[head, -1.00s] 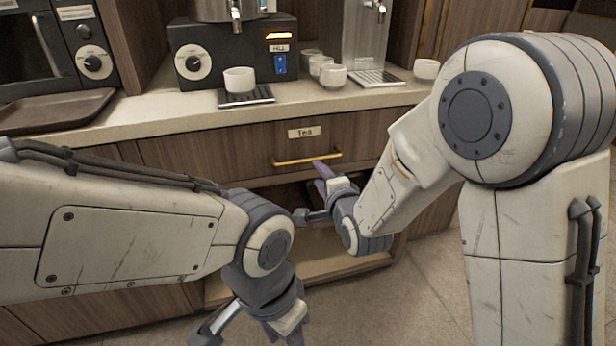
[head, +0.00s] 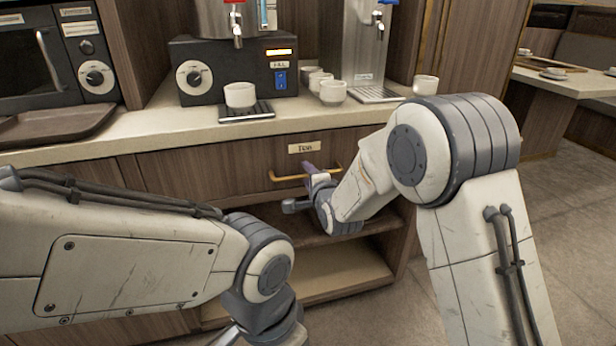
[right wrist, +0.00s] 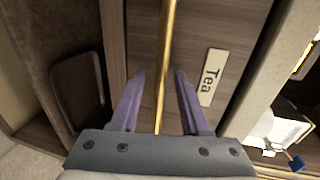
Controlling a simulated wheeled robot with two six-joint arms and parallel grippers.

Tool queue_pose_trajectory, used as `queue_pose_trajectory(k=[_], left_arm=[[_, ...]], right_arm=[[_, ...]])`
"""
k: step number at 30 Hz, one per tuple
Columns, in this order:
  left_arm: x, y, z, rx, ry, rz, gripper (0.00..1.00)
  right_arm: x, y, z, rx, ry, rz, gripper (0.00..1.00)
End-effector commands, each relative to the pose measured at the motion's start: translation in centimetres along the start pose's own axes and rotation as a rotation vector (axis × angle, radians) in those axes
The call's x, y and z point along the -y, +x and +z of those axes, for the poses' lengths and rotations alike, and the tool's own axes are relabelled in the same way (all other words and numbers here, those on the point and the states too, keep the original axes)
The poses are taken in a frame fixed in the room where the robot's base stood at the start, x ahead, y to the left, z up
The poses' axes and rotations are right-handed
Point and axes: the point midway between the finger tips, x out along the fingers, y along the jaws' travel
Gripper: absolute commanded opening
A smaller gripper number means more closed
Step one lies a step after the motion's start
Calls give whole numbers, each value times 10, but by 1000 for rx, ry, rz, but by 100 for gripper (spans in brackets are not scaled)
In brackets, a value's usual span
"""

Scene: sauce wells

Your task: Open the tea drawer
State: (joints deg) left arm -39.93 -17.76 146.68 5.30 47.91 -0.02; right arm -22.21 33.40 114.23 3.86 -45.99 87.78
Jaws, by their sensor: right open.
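The tea drawer (head: 220,168) is a wooden front under the counter with a "Tea" label (head: 304,147) and a horizontal brass handle (head: 288,177). It looks closed. My right gripper (head: 308,168) is at the handle's right part. In the right wrist view its two purple fingers (right wrist: 160,85) are open, with the brass bar (right wrist: 165,75) running between them and the label (right wrist: 212,77) beside the right finger. I cannot tell whether the fingers touch the bar. My left arm comes in at the lower left of the head view; its gripper's fingertips are out of the frame.
On the counter (head: 150,135) above stand a black dispenser base (head: 235,85), several white cups (head: 240,95) and a brown tray (head: 55,126). An open shelf (head: 330,268) lies below the drawer. Floor is clear at right.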

Motion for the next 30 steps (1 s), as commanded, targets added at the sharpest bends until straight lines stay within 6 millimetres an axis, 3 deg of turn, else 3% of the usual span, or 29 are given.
queue_pose_trajectory(k=[2,6,30], left_arm=[[0,0,0,0,0,0,50],[0,0,0,0,0,0,50],[0,0,0,0,0,0,50]], right_arm=[[0,0,0,0,0,0,46],[0,0,0,0,0,0,0],[-1,0,0,0,0,1,0]])
